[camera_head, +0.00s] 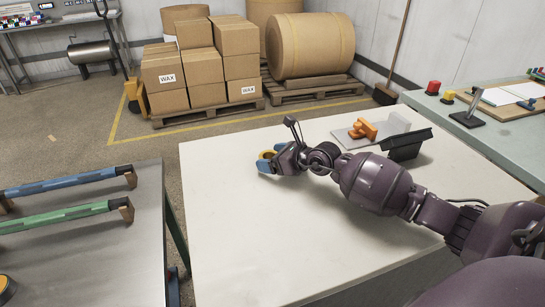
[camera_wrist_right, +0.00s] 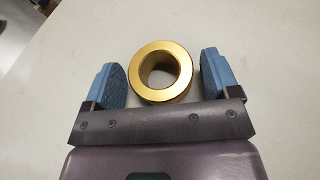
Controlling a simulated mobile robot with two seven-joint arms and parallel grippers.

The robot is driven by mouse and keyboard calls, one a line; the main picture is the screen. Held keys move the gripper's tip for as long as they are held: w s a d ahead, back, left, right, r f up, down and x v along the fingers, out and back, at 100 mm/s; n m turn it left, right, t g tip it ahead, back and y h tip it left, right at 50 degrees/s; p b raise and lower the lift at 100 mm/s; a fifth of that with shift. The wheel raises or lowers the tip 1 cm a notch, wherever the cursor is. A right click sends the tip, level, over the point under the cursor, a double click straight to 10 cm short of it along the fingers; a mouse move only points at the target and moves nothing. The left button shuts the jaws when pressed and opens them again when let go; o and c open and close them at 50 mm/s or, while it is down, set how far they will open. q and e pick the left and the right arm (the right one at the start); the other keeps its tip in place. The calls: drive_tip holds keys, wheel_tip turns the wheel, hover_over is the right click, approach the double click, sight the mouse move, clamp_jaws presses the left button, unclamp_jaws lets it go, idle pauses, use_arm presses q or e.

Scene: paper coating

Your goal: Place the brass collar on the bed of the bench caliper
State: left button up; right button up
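The brass collar (camera_wrist_right: 160,94) is a short gold ring with a wide hole, lying flat on the white table. In the head view the collar (camera_head: 266,154) is small and partly hidden by my right gripper. My right gripper (camera_head: 268,161) is low over the table, its blue fingers one on each side of the collar. In the right wrist view the gripper (camera_wrist_right: 163,80) is open, with gaps between the collar and both fingers. My left gripper is out of view. I cannot identify the bench caliper for certain; a dark stand-like device (camera_head: 468,115) is on the green bench at right.
An orange object (camera_head: 363,129) and a pale block (camera_head: 398,122) sit by a black bin (camera_head: 408,145) behind my right arm. The white table (camera_head: 235,220) is clear in front and left. A grey table (camera_head: 90,255) with blue and green bars stands at left.

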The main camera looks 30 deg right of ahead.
drive_tip(key=shift+o, duration=0.6)
